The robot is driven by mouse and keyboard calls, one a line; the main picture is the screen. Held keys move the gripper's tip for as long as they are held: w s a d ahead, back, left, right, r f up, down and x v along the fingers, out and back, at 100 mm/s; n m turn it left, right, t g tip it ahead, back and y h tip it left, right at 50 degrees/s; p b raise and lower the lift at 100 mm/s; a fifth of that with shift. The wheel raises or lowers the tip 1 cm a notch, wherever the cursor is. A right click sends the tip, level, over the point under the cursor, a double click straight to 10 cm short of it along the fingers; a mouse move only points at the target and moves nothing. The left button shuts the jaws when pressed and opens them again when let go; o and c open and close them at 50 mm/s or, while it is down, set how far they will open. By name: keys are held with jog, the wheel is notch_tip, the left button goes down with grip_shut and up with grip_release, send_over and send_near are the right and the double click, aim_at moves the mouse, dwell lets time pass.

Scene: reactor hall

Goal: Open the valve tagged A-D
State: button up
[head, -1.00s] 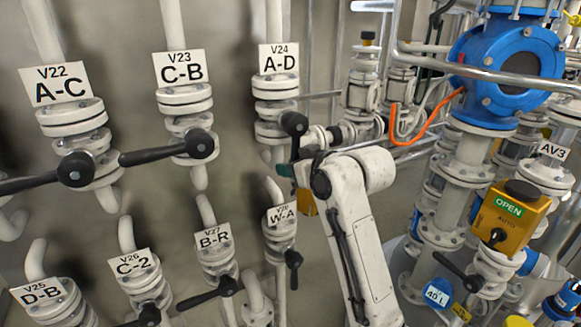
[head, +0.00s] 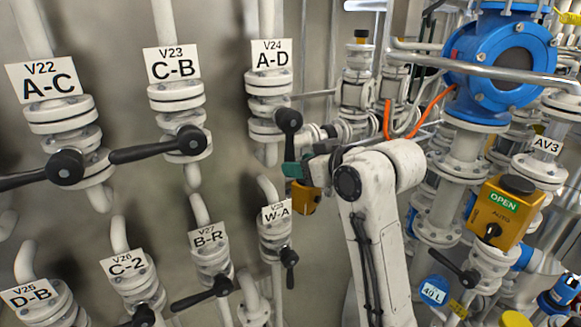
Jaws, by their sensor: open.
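The valve tagged A-D (head: 270,80) is a white flanged valve on a vertical pipe, upper middle of the head view, with its tag above it. Its black lever (head: 288,125) hangs from a round hub and points down, along the pipe. My gripper (head: 291,169), with teal fingertips, is open at the lower end of this lever. I cannot tell whether the lever is between the fingers or touching them. My white arm covers the area to the right.
Valve C-B (head: 174,95) and valve A-C (head: 65,115) are to the left, their levers pointing left. Valve W-A (head: 277,235) is just below my gripper. Pipes and a blue flanged housing (head: 500,65) crowd the right. A yellow box marked OPEN (head: 505,208) sits lower right.

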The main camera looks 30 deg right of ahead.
jog(key=shift+v, duration=2.5)
